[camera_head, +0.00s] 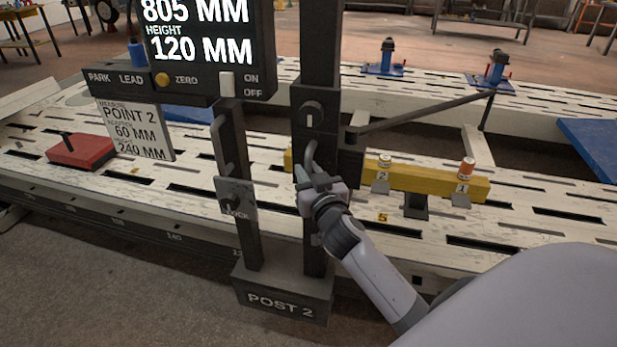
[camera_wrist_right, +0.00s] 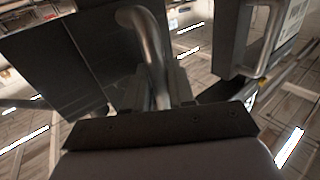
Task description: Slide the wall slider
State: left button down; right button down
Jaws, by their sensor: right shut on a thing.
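I take this block to be the wall slider. My right gripper (camera_head: 313,180) is shut on the lower part of the handle. In the right wrist view, the handle (camera_wrist_right: 151,45) rises between the fingers of the gripper (camera_wrist_right: 157,92) and bends left at its top. My left gripper is in neither view.
A display (camera_head: 205,45) on the stand reads 805 MM and HEIGHT 120 MM. A dark arm (camera_head: 420,115) reaches right from the block, over a yellow bar (camera_head: 430,182) bearing two small targets. A lock plate (camera_head: 236,200) is on the left upright. A red block (camera_head: 82,150) lies left.

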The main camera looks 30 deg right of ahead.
aim_at(310, 158)
notch_tip(310, 158, up, 4)
jog(key=shift+r+p, duration=0.2)
jog(key=shift+p, duration=0.95)
jog(key=shift+r, duration=0.35)
jog(key=c, duration=1.1)
grip_release()
jog(key=shift+f, duration=0.15)
jog(key=shift+s+a+f, duration=0.1)
jog(key=shift+s+a, duration=0.05)
jog(key=shift+s, duration=0.25)
jog(key=v, duration=0.6)
jog(key=shift+s, duration=0.15)
